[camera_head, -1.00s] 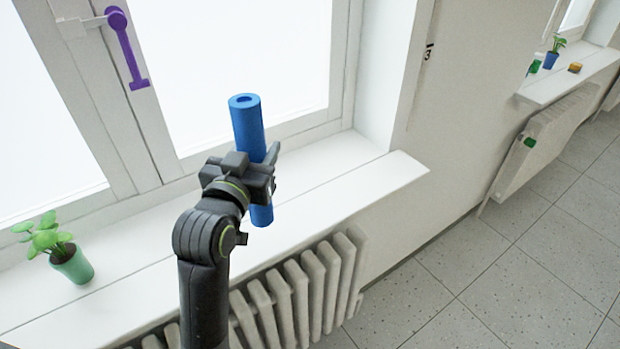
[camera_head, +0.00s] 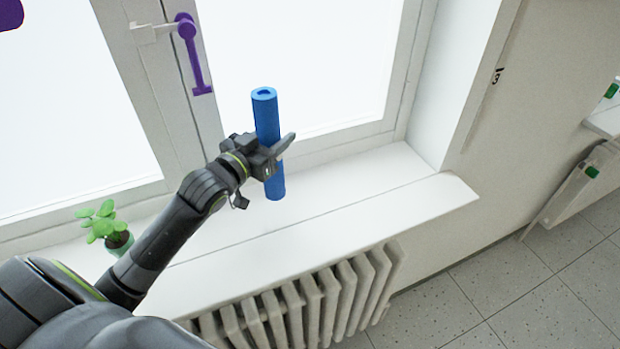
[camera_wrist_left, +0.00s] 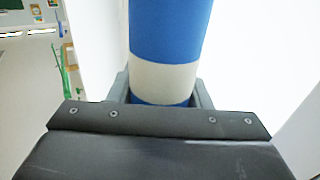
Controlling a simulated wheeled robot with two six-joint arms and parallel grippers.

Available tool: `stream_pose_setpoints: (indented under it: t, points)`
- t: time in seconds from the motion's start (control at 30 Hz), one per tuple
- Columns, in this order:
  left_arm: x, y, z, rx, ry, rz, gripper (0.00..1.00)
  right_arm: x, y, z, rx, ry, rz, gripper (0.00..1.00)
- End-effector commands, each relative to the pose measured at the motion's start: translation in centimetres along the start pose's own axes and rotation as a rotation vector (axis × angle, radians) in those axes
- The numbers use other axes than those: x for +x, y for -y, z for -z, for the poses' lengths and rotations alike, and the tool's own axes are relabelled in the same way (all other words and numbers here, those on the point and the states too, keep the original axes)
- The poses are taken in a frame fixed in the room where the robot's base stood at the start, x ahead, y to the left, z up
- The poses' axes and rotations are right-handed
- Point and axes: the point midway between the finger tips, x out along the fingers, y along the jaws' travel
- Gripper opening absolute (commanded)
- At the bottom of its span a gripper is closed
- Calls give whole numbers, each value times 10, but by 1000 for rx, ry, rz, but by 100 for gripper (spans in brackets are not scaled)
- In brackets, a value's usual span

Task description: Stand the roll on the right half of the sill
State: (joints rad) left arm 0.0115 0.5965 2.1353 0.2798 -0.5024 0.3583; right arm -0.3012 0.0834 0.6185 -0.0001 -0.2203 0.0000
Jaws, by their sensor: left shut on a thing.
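The blue roll (camera_head: 267,118) is upright with a slight tilt in the head view, over the white window sill (camera_head: 380,208). My left gripper (camera_head: 277,153) is shut around its middle. The roll's lower end shows in front of the sill surface; I cannot tell whether it touches. In the left wrist view the roll (camera_wrist_left: 170,30) rises from between the fingers, with a pale band just above the gripper (camera_wrist_left: 165,103). The right half of the sill, towards the wall corner, is bare. My right gripper is not in view.
A potted plant (camera_head: 104,228) stands on the left part of the sill, close behind my left arm. A purple window handle (camera_head: 193,60) hangs on the frame above. A radiator (camera_head: 310,300) is under the sill. Another sill (camera_head: 605,122) shows at the far right.

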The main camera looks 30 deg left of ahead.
Motion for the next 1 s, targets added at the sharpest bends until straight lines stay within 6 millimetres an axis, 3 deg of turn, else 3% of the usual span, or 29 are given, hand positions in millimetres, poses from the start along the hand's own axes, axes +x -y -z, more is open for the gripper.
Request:
stream_pose_setpoints:
  t: [0.1, 0.5, 0.93, 0.97, 1.0]
  points:
    - [0, 0, -24, -6, 2, 1, 16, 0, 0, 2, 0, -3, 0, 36]
    - [0, 0, -71, -1, -1, 0, 16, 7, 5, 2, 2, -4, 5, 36]
    - [0, 0, -79, 1, -2, 0, 16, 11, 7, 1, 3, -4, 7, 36]
    - [0, 0, -78, 1, -1, 0, 47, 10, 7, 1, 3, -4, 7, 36]
    - [0, 0, -78, 1, -1, 0, 52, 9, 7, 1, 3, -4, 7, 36]
